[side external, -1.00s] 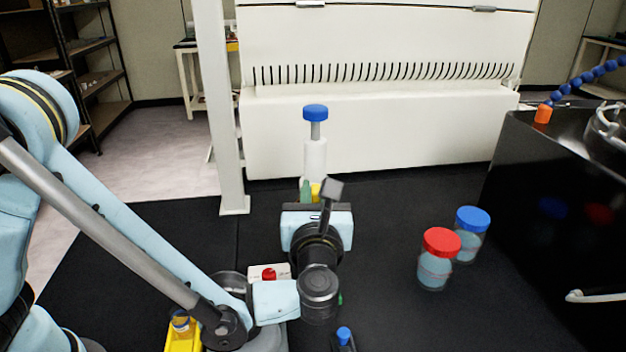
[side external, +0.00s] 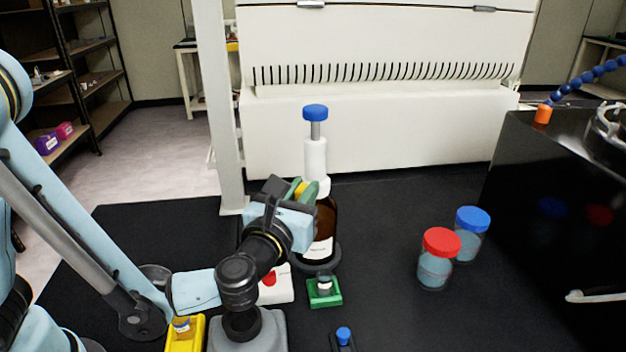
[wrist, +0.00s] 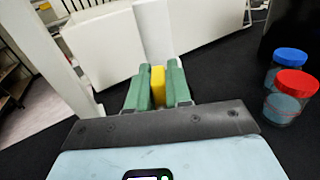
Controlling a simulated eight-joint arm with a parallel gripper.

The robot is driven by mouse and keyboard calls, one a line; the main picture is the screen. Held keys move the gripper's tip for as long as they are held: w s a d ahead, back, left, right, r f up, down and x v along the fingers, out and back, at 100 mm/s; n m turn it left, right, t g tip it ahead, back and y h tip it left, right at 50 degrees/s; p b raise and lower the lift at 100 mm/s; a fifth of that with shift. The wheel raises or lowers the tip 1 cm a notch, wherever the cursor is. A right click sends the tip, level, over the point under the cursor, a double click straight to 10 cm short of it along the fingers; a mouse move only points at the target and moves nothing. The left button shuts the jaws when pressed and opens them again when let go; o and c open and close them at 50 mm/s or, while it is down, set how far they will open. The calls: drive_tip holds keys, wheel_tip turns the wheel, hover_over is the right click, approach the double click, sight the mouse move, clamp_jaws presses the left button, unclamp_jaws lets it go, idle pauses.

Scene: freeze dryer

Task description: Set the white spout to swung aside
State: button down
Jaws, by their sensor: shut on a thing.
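A brown bottle (side external: 325,218) stands upright on the black bench, with a white dispenser body (side external: 315,158) and a blue top knob (side external: 315,112). My gripper (side external: 303,191) is at the dispenser's lower left, its green fingers shut on a yellow piece. In the wrist view the yellow piece (wrist: 157,85) sits between the two green fingers, in front of the white dispenser body (wrist: 154,30). The yellow piece seems to be part of the white spout; the rest of the spout is hidden by my gripper.
Red-lidded (side external: 440,262) and blue-lidded (side external: 472,232) jars stand to the right. A green holder (side external: 324,298), a white box with a red part (side external: 280,290) and a yellow holder (side external: 185,335) are at the front. A white post (side external: 222,120) rises behind left. The bench between bottle and jars is clear.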

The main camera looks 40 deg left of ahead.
sight(298, 196)
drive_tip(key=c, duration=1.1)
unclamp_jaws()
drive_tip(key=v, duration=0.2)
drive_tip(key=shift+s+d, duration=0.15)
drive_tip(key=shift+s, duration=0.2)
drive_tip(key=shift+s+r, duration=0.2)
drive_tip(key=shift+r, duration=3.3)
